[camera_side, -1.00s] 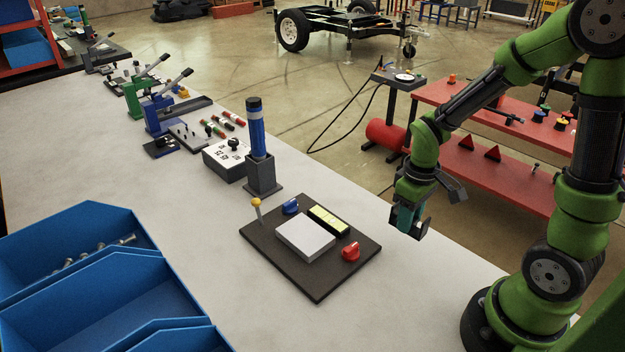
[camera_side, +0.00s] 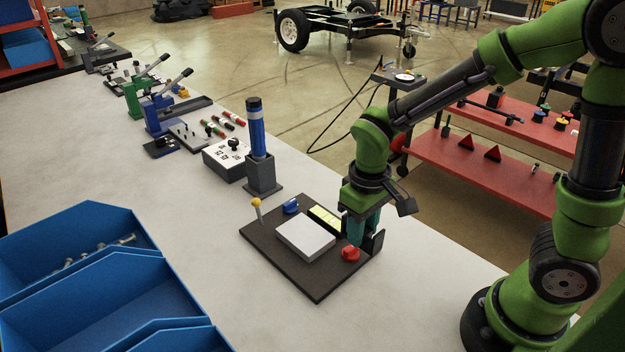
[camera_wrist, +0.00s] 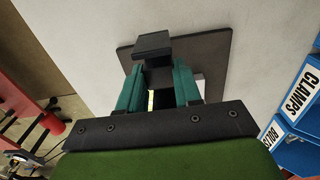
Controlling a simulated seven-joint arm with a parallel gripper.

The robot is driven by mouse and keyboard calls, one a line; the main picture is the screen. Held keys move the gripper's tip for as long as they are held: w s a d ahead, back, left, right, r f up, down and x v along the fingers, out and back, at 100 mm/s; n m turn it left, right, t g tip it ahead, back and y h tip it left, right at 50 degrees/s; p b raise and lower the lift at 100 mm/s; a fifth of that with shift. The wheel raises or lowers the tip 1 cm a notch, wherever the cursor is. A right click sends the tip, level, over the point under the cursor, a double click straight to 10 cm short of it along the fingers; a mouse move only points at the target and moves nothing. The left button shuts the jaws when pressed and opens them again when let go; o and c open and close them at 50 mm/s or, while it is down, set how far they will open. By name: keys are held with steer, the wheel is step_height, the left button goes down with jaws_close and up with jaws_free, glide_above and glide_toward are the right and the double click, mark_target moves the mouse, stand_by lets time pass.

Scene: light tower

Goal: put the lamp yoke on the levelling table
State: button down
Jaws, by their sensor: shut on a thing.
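The levelling table (camera_side: 317,287) is a dark square plate on the bench in the side view. It carries a pale square pad (camera_side: 305,237), a yellow-green vial, a red knob (camera_side: 350,254), a blue knob (camera_side: 291,206) and a yellow-tipped lever. My gripper (camera_side: 362,232) has teal fingers and hangs over the plate's right edge, beside the red knob. It is shut on the dark lamp yoke (camera_side: 376,242), which the fingers partly hide. In the wrist view the yoke (camera_wrist: 152,46) shows as a dark block between the fingers, with the plate (camera_wrist: 212,52) beyond. I cannot tell the yoke's exact height.
A blue cylinder (camera_side: 256,132) stands upright in a dark holder behind the plate. A box with a black knob (camera_side: 228,158) is left of it. Blue bins (camera_side: 95,285) fill the front left. The bench in front of the plate is clear.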

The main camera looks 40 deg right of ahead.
glide_above(305, 233)
steer(key=shift+f, duration=2.4)
steer(key=shift+f, duration=0.1)
steer(key=c, duration=0.8)
jaws_free()
step_height(305, 233, up, 12)
steer(key=s+d+r+m+t, duration=0.1)
steer(key=s+d+r+t, duration=0.1)
steer(key=s, duration=0.4)
steer(key=s+d+r+m+t+y, duration=0.1)
steer(key=s+d+r+t, duration=0.1)
steer(key=s, duration=0.4)
steer(key=s+d+r+m+t+y, duration=0.1)
steer(key=s+d+r+m+t, duration=0.1)
steer(key=s, duration=0.4)
steer(key=shift+s+d+r+t, duration=0.2)
steer(key=shift+d+r+t, duration=0.1)
steer(key=shift+r, duration=0.2)
steer(key=shift+s+d+r+t, duration=0.2)
steer(key=shift+r+t, duration=0.1)
steer(key=shift+r, duration=0.15)
